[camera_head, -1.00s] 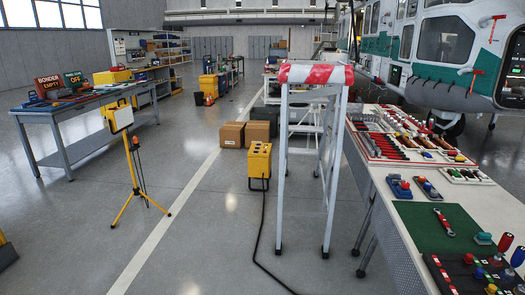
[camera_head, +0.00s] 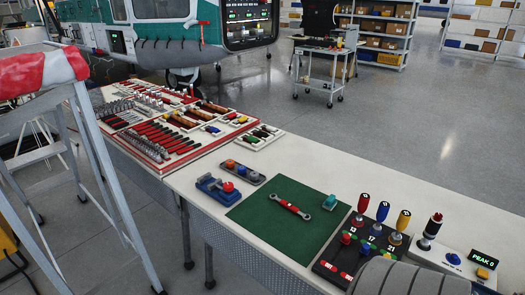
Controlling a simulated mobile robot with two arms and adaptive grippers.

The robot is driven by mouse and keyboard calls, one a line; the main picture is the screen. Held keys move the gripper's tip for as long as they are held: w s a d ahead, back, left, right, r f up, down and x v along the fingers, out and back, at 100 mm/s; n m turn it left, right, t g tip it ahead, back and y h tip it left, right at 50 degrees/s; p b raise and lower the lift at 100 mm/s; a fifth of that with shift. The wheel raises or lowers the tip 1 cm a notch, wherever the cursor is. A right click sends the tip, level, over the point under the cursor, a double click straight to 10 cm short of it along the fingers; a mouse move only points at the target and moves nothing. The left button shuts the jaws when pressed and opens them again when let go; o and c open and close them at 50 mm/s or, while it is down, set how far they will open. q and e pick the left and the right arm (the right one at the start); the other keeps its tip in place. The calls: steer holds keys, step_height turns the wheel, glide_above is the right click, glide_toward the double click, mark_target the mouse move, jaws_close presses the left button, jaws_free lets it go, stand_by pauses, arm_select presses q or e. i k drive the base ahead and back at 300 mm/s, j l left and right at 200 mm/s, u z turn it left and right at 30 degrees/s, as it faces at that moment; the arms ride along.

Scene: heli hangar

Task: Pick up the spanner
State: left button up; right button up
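A spanner (camera_head: 290,207) with a red middle and silver ends lies flat on a green mat (camera_head: 263,229) on the long white workbench. It lies at a slant, and nothing is touching it from above. A small teal block (camera_head: 330,202) sits on the mat to its right. Neither of my grippers is in view. A grey ribbed rounded shape, which may be part of my arm, shows at the bottom edge to the right of the mat.
A blue clamp-like device (camera_head: 217,190) stands left of the mat. A black board with coloured handles (camera_head: 362,245) and a box reading PEAK 0 (camera_head: 455,262) stand to the right. A red tool tray (camera_head: 160,140) lies farther back.

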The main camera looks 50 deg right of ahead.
mark_target(294, 210)
steer(key=i+z, duration=0.15)
steer(key=i, duration=0.75)
steer(key=i+j+z, duration=0.15)
steer(key=i, duration=0.7)
steer(key=z, duration=0.45)
steer(key=i+z, duration=0.15)
steer(key=z, duration=0.3)
steer(key=j+z, duration=0.1)
steer(key=z, duration=0.35)
steer(key=j+z, duration=0.1)
steer(key=z, duration=0.35)
steer(key=i, duration=0.05)
